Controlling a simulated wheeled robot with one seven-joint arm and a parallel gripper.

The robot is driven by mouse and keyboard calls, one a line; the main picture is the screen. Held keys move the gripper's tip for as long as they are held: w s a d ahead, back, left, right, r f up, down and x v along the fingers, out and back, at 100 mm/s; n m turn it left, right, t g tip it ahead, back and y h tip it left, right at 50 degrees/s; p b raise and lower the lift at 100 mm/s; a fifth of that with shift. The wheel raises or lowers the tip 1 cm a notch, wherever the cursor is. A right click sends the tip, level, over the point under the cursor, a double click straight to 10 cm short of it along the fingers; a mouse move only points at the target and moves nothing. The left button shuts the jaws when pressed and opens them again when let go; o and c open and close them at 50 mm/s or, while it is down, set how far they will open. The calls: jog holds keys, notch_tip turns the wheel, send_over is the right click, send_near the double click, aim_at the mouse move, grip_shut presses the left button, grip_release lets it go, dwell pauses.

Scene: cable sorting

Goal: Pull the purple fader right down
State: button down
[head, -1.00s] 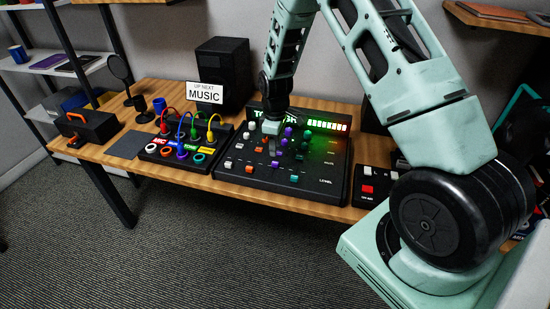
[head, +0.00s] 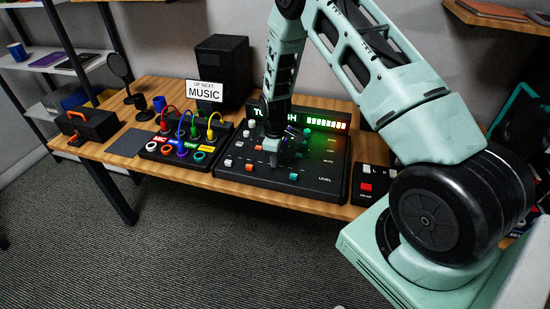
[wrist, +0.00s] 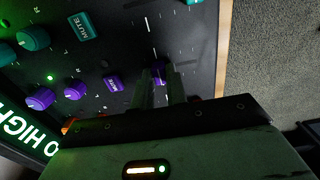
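The purple fader (wrist: 158,72) shows in the wrist view as a small cap on the dark mixer panel, between my two fingertips. My gripper (wrist: 159,84) has one finger on each side of it, with only a narrow gap. Whether both fingers press on the cap cannot be told. In the head view my gripper (head: 272,157) points down at the front part of the mixer (head: 325,170) and hides the purple fader. The orange fader (head: 249,167) and white fader (head: 228,162) are to its left, and the teal fader (head: 293,176) is to its right.
Purple knobs (wrist: 40,98) and a purple mute button (wrist: 112,83) are close by on the panel. A patch box with coloured cables (head: 180,150) stands left of the mixer, and a small box with a red button (head: 367,187) stands right. A music sign (head: 204,91) is behind.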

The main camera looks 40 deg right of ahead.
aim_at(271, 174)
jog(key=shift+s+a, duration=0.7)
jog(key=shift+a, duration=0.15)
jog(key=shift+s+a, duration=0.65)
jog(key=shift+a, duration=0.2)
jog(key=c, duration=1.4)
grip_release()
jog(key=shift+r, duration=0.1)
notch_tip(271, 174, up, 17)
jog(key=b, duration=0.2)
jog(key=shift+r, duration=0.15)
